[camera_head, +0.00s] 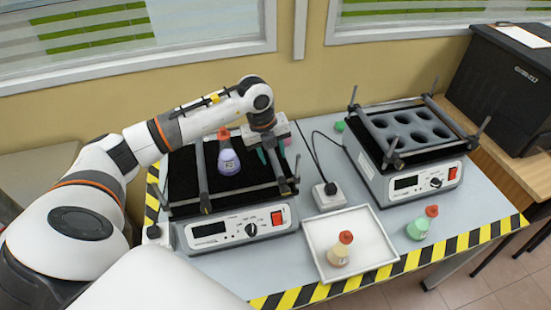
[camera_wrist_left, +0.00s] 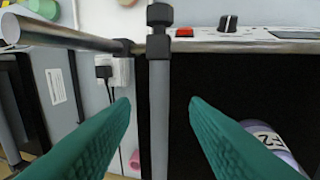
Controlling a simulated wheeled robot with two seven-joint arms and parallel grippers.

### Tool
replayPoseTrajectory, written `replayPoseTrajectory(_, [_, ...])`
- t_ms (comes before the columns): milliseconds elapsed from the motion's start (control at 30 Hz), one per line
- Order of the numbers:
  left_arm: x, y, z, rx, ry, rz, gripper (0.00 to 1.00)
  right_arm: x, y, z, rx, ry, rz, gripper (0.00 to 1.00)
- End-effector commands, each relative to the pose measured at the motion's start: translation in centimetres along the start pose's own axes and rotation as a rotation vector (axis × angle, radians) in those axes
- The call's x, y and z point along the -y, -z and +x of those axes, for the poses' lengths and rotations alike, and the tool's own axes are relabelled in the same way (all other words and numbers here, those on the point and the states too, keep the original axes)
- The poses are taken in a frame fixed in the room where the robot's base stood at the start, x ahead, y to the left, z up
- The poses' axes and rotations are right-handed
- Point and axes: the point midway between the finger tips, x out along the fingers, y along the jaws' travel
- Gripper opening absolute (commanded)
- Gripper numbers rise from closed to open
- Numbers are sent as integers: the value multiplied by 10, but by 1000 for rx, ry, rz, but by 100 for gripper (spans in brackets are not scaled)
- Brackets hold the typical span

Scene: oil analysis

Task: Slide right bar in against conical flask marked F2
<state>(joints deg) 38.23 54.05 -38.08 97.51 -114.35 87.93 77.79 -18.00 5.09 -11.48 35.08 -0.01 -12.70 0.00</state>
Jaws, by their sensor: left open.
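The conical flask marked F2 (camera_head: 228,159), with purple liquid and a red cap, stands on the black platform of the left shaker (camera_head: 230,229). It stands between the left bar (camera_head: 202,172) and the right bar, with a gap to the right bar. My left gripper (camera_head: 274,154) points down over the right bar, open. In the left wrist view its green fingers (camera_wrist_left: 160,102) are spread on either side of the grey right bar (camera_wrist_left: 160,120), with room between. There the flask (camera_wrist_left: 272,142) shows partly, behind the right-hand finger. My right gripper is out of view.
A white tray (camera_head: 316,249) holds a yellowish flask (camera_head: 340,249). A green flask (camera_head: 422,222) stands on the table. A second shaker (camera_head: 405,181) with a holed rack stands at right. A plug and socket (camera_head: 328,195) lie between the shakers.

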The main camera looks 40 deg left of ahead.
Motion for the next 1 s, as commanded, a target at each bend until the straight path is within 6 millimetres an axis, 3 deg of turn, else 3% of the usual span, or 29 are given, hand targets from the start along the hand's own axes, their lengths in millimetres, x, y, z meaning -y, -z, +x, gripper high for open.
replayPoseTrajectory(300, [0, 0, 42, 1, 0, 0, 41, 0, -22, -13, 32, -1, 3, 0])
replayPoseTrajectory(667, [0, 0, 47, 0, -1, 2, 41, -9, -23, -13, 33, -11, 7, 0])
replayPoseTrajectory(900, [0, 0, 47, 0, -1, 1, 2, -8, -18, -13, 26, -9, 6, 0])
replayPoseTrajectory(1000, [0, 0, 47, 0, -1, 1, 0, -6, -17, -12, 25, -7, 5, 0])
